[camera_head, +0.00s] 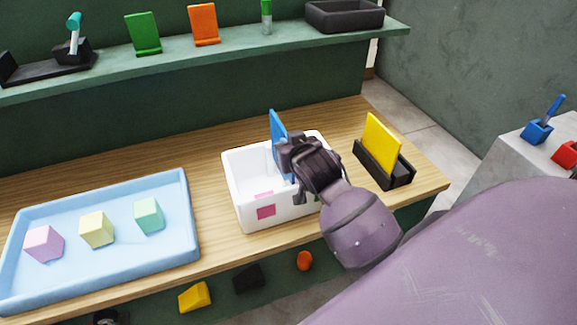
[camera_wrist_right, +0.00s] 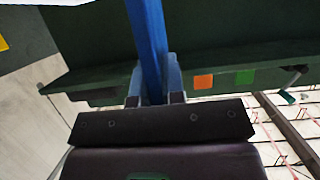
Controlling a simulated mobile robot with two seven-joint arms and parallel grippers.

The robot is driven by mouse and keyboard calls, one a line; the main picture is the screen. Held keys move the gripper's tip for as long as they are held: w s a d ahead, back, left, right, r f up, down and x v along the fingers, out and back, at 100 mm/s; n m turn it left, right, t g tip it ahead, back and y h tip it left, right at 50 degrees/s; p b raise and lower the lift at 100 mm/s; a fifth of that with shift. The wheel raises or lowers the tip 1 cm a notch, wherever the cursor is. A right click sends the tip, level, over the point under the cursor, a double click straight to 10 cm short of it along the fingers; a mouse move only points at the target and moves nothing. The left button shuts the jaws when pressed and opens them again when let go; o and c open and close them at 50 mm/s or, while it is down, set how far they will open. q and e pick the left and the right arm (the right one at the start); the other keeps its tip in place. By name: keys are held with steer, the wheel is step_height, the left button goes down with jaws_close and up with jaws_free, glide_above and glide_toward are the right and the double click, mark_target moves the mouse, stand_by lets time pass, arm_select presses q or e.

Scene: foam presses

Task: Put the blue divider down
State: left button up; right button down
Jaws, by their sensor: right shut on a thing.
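The blue divider (camera_head: 278,132) is a thin upright panel at the white box (camera_head: 242,195) on the wooden table. My right gripper (camera_head: 287,158) is shut on it; in the right wrist view the divider (camera_wrist_right: 148,35) stands between the two fingers (camera_wrist_right: 155,88). The divider's lower part appears inside the box opening, but my gripper hides much of it, and I cannot tell whether it touches the floor of the box. The box has a pink square on its front and another inside. My left gripper is not in view.
A black holder (camera_head: 404,178) with a yellow divider (camera_head: 382,142) stands right of the box. A light blue tray (camera_head: 100,271) with pink, yellow and green blocks lies left. A shelf (camera_head: 230,59) with green and orange holders runs behind. Bare wood lies between tray and box.

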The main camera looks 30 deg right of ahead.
steer(key=shift+f, duration=3.5)
steer(key=c, duration=1.2)
jaws_free()
